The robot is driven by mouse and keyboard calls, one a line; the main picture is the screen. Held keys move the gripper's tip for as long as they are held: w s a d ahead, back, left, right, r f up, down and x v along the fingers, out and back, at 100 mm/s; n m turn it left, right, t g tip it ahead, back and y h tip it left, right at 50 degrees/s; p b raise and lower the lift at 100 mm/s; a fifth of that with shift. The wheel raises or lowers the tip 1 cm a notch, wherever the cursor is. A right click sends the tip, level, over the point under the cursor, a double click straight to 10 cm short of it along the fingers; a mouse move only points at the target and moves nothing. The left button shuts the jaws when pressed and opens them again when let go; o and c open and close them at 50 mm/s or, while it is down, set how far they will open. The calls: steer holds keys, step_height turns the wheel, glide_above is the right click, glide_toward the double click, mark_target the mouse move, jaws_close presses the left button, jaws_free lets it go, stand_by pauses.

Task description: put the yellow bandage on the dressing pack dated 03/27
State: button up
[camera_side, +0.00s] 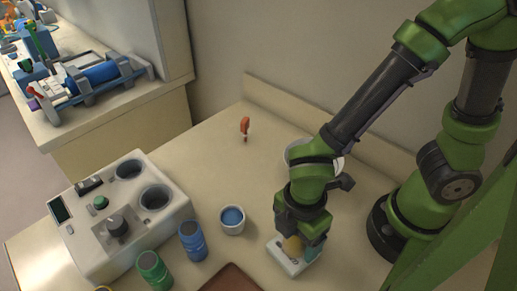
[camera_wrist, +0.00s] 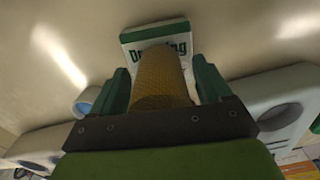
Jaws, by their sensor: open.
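The yellow bandage (camera_side: 292,246) is a roll standing on or just over a white dressing pack (camera_side: 286,266) at the lower middle of the side view. In the wrist view the bandage (camera_wrist: 163,80) lies between my fingers, and the pack (camera_wrist: 131,37) shows behind it with part of the green word "Dressing". The bandage covers part of that word. No date is legible. My gripper (camera_side: 303,240) points down over the pack, its jaws open around the bandage, with narrow gaps at its sides in the wrist view. Whether the bandage's underside touches the pack is hidden.
A small cup with blue inside (camera_side: 232,221) stands left of the pack. Blue (camera_side: 193,241) and green (camera_side: 154,270) cans stand further left, before a white device (camera_side: 85,240). A brown tray (camera_side: 232,279) is at the front. A white bowl (camera_side: 337,163) is partly behind my arm.

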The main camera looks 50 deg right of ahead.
step_height(320, 180, up, 12)
steer(key=shift+f, duration=0.1)
steer(key=w+d+r+m+t+y, duration=0.1)
steer(key=w+d+r+m+t, duration=0.2)
steer(key=d+m, duration=0.5)
steer(key=w+d+r+m+t+y, duration=0.1)
steer(key=w+d+r+m+t, duration=0.3)
steer(key=d+m, duration=0.5)
steer(key=r+m, duration=0.1)
steer(key=m, duration=0.2)
steer(key=shift+w+r, duration=0.15)
steer(key=shift+w, duration=0.15)
